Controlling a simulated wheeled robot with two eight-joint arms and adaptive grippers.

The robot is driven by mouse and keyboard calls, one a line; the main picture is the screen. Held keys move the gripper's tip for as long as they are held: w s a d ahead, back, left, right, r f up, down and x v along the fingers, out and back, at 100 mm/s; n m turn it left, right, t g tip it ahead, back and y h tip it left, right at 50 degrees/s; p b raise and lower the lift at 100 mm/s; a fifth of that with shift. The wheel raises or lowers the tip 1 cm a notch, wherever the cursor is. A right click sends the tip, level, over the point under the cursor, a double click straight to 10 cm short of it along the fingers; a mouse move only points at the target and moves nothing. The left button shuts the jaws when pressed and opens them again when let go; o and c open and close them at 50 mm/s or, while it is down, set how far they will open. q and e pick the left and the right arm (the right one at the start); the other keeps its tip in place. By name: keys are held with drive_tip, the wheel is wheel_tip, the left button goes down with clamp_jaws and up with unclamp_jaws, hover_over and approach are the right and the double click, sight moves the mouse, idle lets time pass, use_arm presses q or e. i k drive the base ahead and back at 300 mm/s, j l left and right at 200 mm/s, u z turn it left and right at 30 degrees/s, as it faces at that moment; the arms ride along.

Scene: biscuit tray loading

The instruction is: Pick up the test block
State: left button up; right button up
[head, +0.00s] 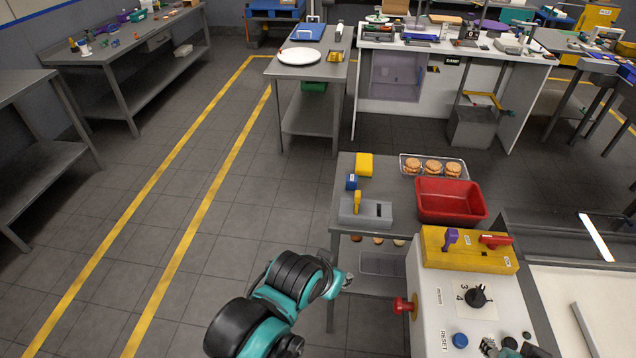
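I cannot tell which of these is the test block. In front of them is a grey fixture (372,212) with a dark slot and a yellow upright piece (357,201). My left gripper (346,281) is low, beside the table's front left leg, apart from the blocks. It is small and seen side-on, so its opening is unclear.
A red bin (450,219) and a clear tray (404,158) of biscuits share the small steel table (385,166). The control panel (440,310), with a red side knob (403,306) and a yellow box (468,262), stands close at front right. The floor at left is clear.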

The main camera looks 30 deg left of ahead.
sight(351, 182)
drive_tip(key=j+u, duration=0.1)
drive_tip(key=u, duration=0.65)
drive_tip(key=i+j+z, duration=0.3)
drive_tip(key=j+z, duration=0.15)
drive_tip(key=i+j+z, duration=0.25)
drive_tip(key=j+z, duration=0.25)
drive_tip(key=i+j+z, duration=0.15)
drive_tip(key=j+z, duration=0.3)
drive_tip(key=j, duration=0.15)
drive_tip(key=j+z, duration=0.5)
drive_tip(key=j, duration=0.15)
drive_tip(key=j+z, duration=0.45)
drive_tip(key=j, duration=0.2)
drive_tip(key=k, duration=0.05)
